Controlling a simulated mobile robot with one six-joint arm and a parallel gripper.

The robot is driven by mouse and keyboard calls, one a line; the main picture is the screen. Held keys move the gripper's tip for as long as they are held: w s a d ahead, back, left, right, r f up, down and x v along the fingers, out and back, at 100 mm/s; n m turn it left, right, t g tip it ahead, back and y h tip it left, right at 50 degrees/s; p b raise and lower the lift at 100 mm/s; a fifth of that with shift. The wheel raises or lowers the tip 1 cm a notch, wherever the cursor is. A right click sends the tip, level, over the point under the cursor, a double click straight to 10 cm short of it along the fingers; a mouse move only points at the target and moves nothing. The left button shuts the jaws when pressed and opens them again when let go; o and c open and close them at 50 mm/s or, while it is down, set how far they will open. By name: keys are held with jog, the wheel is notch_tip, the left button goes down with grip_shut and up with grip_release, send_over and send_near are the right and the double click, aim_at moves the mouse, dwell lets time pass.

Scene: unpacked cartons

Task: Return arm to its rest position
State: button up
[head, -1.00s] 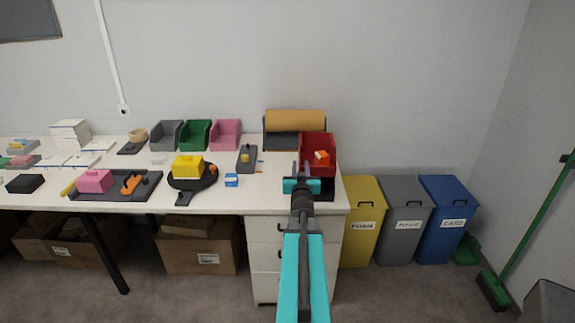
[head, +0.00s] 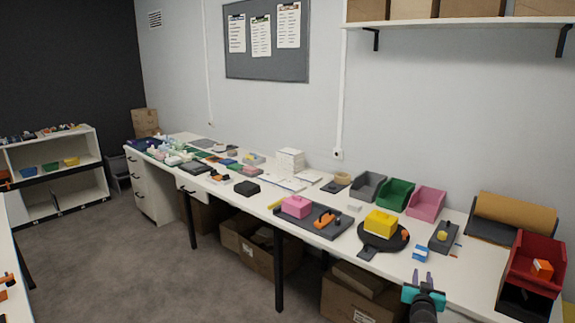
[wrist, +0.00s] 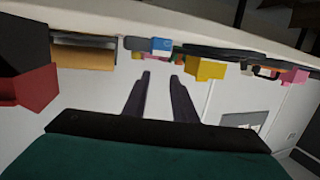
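My gripper (head: 423,278) shows low in the head view, at the front edge of the long white bench (head: 462,278). Its two dark fingers point up and stand apart. In the wrist view my gripper (wrist: 160,78) shows its fingers parted with nothing between them. The arm behind it runs out of the bottom of the head view. The gripper is left of the red bin (head: 520,262), in which an orange box (head: 542,268) sits. The wrist view is rolled over, with the bench things hanging from the top.
Near the gripper are a small blue box (head: 420,254), a black round stand (head: 370,254) with a yellow block (head: 381,223), and a dark grey holder (head: 443,236). Grey, green (head: 395,194) and pink bins stand behind. Cartons (head: 352,290) lie under the bench. Floor at left is open.

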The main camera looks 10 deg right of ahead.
jog(key=w+a+f+n+g+y, duration=0.15)
jog(key=a+f+y, duration=0.25)
jog(key=a+f, duration=0.95)
jog(key=a+f+n+g+y, duration=0.25)
jog(key=a+f, duration=0.75)
jog(key=a, duration=0.6)
jog(key=s+a+f+n+g+y, duration=0.2)
jog(key=s+a+f+g, duration=0.2)
jog(key=s+a+f, duration=0.6)
jog(key=s+a+f+n+g+y, duration=0.1)
jog(key=s+a+f+g, duration=0.3)
jog(key=s+a+f, duration=0.5)
jog(key=s+r+g, duration=0.2)
jog(key=s+g, duration=0.1)
jog(key=s, duration=0.6)
jog(key=s+r+g, duration=0.2)
jog(key=s+g, duration=0.1)
jog(key=s, duration=0.7)
jog(key=shift+a+r+n+g, duration=0.4)
jog(key=shift+d+y, duration=0.15)
jog(key=shift+y, duration=0.1)
